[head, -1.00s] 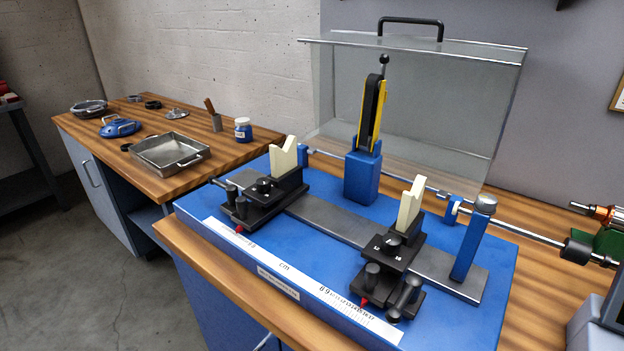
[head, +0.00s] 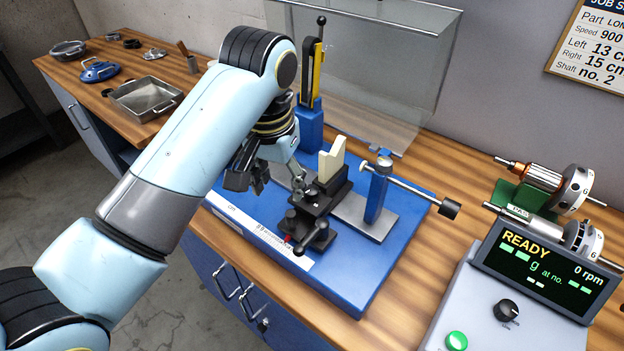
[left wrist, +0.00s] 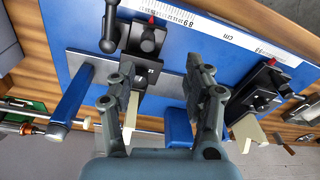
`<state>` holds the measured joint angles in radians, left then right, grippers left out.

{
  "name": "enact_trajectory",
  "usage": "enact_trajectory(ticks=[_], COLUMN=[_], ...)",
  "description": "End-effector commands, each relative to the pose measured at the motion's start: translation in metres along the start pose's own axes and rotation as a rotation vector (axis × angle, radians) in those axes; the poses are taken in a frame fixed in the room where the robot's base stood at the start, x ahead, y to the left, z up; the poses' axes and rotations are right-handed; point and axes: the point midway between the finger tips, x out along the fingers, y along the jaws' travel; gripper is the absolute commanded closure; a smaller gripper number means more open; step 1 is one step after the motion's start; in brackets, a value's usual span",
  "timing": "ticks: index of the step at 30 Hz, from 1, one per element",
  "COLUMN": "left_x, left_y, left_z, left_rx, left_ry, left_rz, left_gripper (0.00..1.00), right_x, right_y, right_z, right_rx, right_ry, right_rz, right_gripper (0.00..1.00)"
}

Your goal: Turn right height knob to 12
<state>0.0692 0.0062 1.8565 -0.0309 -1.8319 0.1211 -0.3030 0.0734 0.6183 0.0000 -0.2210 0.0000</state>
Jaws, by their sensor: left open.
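The right support carriage (head: 322,204) is black, with a cream V-block (head: 332,160) on top, and stands on the blue balancing stand (head: 350,285). Its top plate carries the height knob, partly covered by my left gripper's finger in the head view; I cannot read its setting. My left gripper (head: 272,184) is open and empty, just left of this carriage. In the left wrist view my left gripper (left wrist: 158,72) has its fingers spread, with the right carriage's black block (left wrist: 140,72) near the left finger. My right gripper is not in view.
The left carriage (left wrist: 265,88) shows in the left wrist view; my arm hides it in the head view. A clear guard (head: 375,75) stands behind. A console (head: 540,275) reading READY and rotors (head: 545,195) are at right. A job sheet (head: 590,50) hangs on the wall.

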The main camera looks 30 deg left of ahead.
Motion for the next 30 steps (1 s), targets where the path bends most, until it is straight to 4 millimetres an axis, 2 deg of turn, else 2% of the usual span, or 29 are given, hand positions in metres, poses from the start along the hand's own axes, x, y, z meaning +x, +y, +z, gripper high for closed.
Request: enact_trajectory(ticks=[1, 6, 11, 14, 24, 30], left_x=[-0.009, -0.033, -0.041, -0.032, 0.034, 0.058], left_y=[0.007, 0.025, 0.032, 0.033, 0.034, 0.034], left_z=[-0.017, -0.055, -0.067, -0.067, -0.060, -0.058], left_rx=[-0.011, -0.039, -0.047, -0.048, -0.048, -0.048], left_ry=[-0.012, -0.071, -0.099, -0.105, -0.103, -0.100], left_rz=[0.007, 0.019, 0.022, 0.021, 0.020, 0.020], left_gripper=[0.49, 0.49, 0.49, 0.49, 0.49, 0.49], right_x=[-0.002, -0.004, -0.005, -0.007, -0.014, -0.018], right_y=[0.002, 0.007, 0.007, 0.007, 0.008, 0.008], right_z=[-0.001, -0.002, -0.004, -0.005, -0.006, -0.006], right_rx=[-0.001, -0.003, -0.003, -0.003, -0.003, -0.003], right_ry=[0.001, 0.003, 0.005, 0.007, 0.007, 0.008], right_rz=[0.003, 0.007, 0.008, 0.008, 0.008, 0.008], right_gripper=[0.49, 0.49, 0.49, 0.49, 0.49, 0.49])
